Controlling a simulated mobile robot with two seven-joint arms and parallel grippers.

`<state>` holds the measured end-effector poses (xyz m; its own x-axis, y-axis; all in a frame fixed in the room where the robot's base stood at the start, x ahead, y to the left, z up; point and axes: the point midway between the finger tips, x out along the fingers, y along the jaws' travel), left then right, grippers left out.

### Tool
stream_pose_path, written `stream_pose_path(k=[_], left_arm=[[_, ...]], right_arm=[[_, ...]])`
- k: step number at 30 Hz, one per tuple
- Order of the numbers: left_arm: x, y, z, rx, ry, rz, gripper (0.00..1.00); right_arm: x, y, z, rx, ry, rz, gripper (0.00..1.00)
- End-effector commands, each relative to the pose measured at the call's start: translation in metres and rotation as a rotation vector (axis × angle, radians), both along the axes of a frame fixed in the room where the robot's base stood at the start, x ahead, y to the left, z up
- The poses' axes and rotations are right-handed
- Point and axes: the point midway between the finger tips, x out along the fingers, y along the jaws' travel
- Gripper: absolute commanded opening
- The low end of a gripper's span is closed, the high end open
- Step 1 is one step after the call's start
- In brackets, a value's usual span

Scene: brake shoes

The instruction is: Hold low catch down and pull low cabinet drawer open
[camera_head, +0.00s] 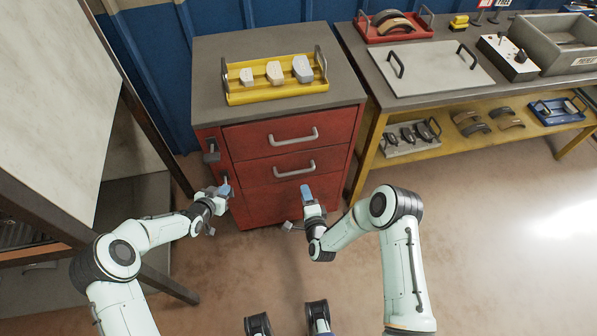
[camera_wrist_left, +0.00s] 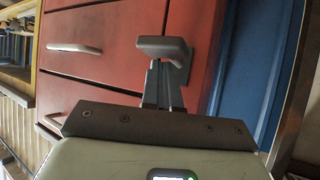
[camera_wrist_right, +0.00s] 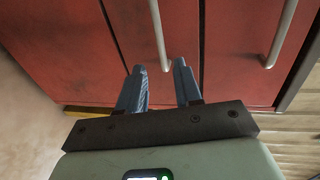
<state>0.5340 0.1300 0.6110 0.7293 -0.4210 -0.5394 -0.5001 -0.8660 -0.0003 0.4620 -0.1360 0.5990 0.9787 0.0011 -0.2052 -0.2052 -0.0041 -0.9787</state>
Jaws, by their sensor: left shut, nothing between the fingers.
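The red cabinet (camera_head: 262,207) stands in the middle of the head view, its drawers shut. Its low drawer handle (camera_head: 294,169) is a pale bar, also in the right wrist view (camera_wrist_right: 158,35). My right gripper (camera_head: 306,190) is open in front of it; in the right wrist view the handle's end shows between the fingertips, with nothing gripped. My left gripper (camera_head: 224,189) is shut and empty at the cabinet's left edge. In the left wrist view, a grey catch (camera_wrist_left: 163,48) stands right at its fingertips; I cannot tell whether they touch.
A second catch (camera_head: 211,151) is higher on the cabinet's left edge. A workbench (camera_head: 358,52) stands to the right, a pale board (camera_head: 45,90) to the left. Floor in front is clear.

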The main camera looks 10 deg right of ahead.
Motion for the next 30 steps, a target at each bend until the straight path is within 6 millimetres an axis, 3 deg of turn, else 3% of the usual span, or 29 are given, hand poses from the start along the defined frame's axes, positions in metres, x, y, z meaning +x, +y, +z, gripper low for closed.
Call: stream_pose_path(k=[18,30], left_arm=[[-0.001,0.001,-0.003,0.003,0.006,0.001,0.00],[-0.001,0.001,-0.003,0.003,0.006,0.001,0.00]], right_arm=[[0.095,0.000,-0.019,0.002,-0.004,-0.002,0.34],[0.115,0.000,-0.023,0.003,-0.002,-0.002,0.34]])
